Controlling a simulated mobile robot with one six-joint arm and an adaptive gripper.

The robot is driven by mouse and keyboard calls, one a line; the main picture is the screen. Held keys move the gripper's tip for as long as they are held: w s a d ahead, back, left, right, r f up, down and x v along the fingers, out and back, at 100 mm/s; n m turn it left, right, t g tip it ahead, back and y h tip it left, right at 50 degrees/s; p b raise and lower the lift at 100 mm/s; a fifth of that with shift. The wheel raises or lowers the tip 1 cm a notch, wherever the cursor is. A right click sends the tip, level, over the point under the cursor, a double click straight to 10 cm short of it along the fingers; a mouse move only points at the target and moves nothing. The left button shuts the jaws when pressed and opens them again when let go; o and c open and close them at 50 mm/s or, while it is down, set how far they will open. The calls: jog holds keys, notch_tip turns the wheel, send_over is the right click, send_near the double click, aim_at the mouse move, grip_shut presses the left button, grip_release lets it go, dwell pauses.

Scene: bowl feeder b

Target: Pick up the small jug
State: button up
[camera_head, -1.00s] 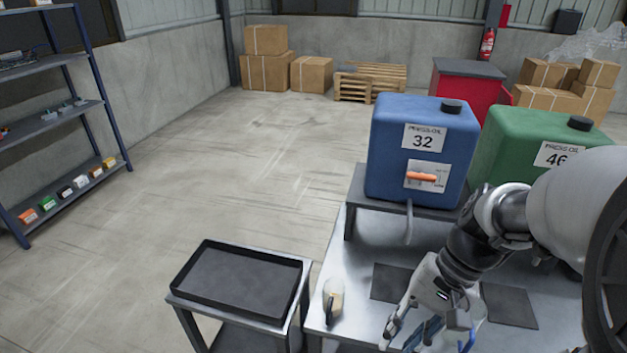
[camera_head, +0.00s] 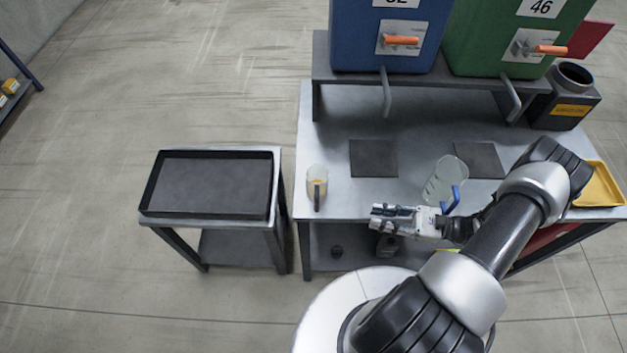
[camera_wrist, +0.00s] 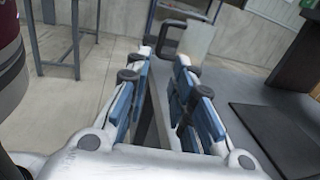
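The small jug (camera_head: 317,178) is clear, with a dark handle and an amber tint, and stands upright near the front left corner of the metal workbench (camera_head: 340,205). In the wrist view the small jug (camera_wrist: 196,42) is beyond the fingertips, its black handle toward the left. My gripper (camera_head: 378,216) points left at the bench's front edge, to the right of the small jug and apart from it. In the wrist view my gripper (camera_wrist: 164,62) has its blue-padded fingers apart, with nothing between them. A larger clear jug (camera_head: 440,180) with a blue handle stands behind my wrist.
Blue (camera_head: 350,40) and green (camera_head: 477,50) oil tanks with spouts stand on a raised shelf. Dark mats (camera_head: 373,158) lie below. A side table with a black tray (camera_head: 210,185) stands left, across a gap. A yellow tray (camera_head: 603,185) is at the right.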

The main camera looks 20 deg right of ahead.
aim_at(317, 206)
jog(key=b+x, duration=0.1)
jog(key=x, duration=1.6)
jog(key=shift+w+a+f, duration=0.1)
jog(key=shift+w+f, duration=0.05)
jog(key=shift+w, duration=0.15)
grip_shut()
